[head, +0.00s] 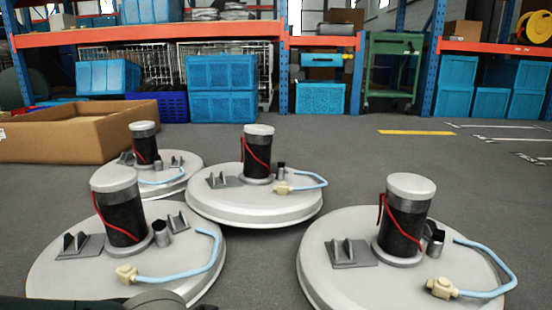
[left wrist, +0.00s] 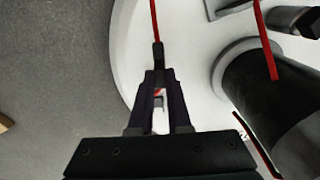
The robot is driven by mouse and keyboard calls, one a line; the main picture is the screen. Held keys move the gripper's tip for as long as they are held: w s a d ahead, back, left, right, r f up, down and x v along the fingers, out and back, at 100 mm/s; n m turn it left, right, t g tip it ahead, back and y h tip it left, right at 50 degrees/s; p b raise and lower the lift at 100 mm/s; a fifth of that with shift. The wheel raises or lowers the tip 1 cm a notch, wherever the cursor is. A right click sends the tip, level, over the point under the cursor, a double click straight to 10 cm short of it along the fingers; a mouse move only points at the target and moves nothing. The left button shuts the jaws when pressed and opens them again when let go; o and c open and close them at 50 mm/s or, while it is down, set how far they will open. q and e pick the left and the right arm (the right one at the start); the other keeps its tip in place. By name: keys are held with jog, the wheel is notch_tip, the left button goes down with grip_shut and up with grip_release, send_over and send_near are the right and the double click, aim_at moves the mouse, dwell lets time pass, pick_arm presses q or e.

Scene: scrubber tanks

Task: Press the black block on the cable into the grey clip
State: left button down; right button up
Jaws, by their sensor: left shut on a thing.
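In the left wrist view, my left gripper (left wrist: 159,85) is shut, and a small black block (left wrist: 158,56) shows at its fingertips. A red cable (left wrist: 153,20) runs up from the block out of the picture. The block is over the pale rim of a round tank lid. A grey part (left wrist: 225,6), possibly the clip, is cut off at the top edge, apart from the block. In the head view, a grey finned bracket (head: 72,246) stands on the front left lid (head: 62,276); I cannot tell whether it is the clip. My right gripper is out of view.
The front left lid bears a black motor (head: 122,215) with a red cable, a grey tube (head: 162,236) and a blue hose (head: 190,271). Similar lids stand behind and at right (head: 335,280). A cardboard box (head: 60,142) lies at left. Open floor lies at back right.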

pick_arm(q)
jog(key=shift+r+p, duration=1)
jog(key=shift+r, duration=0.05)
jog(key=shift+f, duration=0.1)
jog(key=s+p, duration=0.2)
jog(key=shift+s+a+r+p, duration=0.2)
jog(key=shift+s+r+p, duration=0.1)
jog(key=shift+r+p, duration=0.1)
jog(key=s+a+p, duration=0.1)
jog(key=s+p, duration=0.3)
jog(key=s, duration=0.4)
jog(key=shift+s+a+f+p, duration=0.2)
jog(key=shift+f+p, duration=0.15)
jog(key=shift+f, duration=0.05)
jog(key=shift+w, duration=0.1)
